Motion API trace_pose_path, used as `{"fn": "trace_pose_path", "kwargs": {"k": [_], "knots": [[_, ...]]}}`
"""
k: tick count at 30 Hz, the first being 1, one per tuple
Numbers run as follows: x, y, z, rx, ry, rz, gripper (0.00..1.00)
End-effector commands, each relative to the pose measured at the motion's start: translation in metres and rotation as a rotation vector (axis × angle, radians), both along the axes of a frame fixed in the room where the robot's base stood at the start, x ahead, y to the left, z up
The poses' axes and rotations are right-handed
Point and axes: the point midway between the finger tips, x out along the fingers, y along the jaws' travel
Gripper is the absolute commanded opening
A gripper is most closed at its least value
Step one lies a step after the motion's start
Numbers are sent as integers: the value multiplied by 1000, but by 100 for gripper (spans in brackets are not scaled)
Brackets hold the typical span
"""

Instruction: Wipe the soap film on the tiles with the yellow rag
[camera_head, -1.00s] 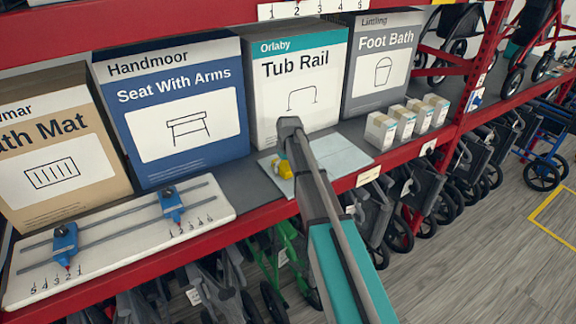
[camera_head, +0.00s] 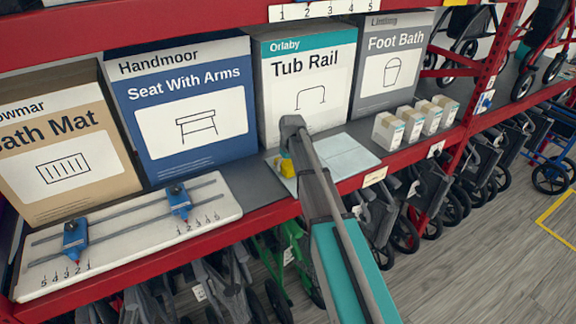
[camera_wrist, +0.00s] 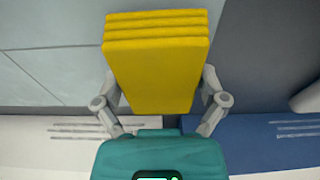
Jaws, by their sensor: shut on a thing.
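The yellow rag (camera_wrist: 155,70) is a folded stack of several layers, held between the fingers of my gripper (camera_wrist: 160,98) in the wrist view. In the head view the rag (camera_head: 286,168) shows as a small yellow patch at the left part of the pale tiles (camera_head: 345,155). My gripper and arm hide much of the tiles' left side. The tiles (camera_wrist: 40,65) also show at the left of the wrist view, with thin joint lines. I cannot make out the soap film. Whether the rag touches the tiles is unclear.
A Tub Rail box (camera_head: 310,85) and a Foot Bath box (camera_head: 392,70) stand behind the tiles. Several small boxes (camera_head: 388,130) stand to their right. A white board with blue sliders (camera_head: 130,240) lies to the left. Bare grey shelf (camera_head: 248,185) lies between.

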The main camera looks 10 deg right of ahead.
Motion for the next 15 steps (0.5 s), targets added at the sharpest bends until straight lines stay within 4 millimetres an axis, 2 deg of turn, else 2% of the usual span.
{"fn": "trace_pose_path", "kwargs": {"k": [1, 15], "knots": [[0, 0, 8, -1, 0, 0, 53], [0, -1, 41, -1, -2, 0, 53]]}}
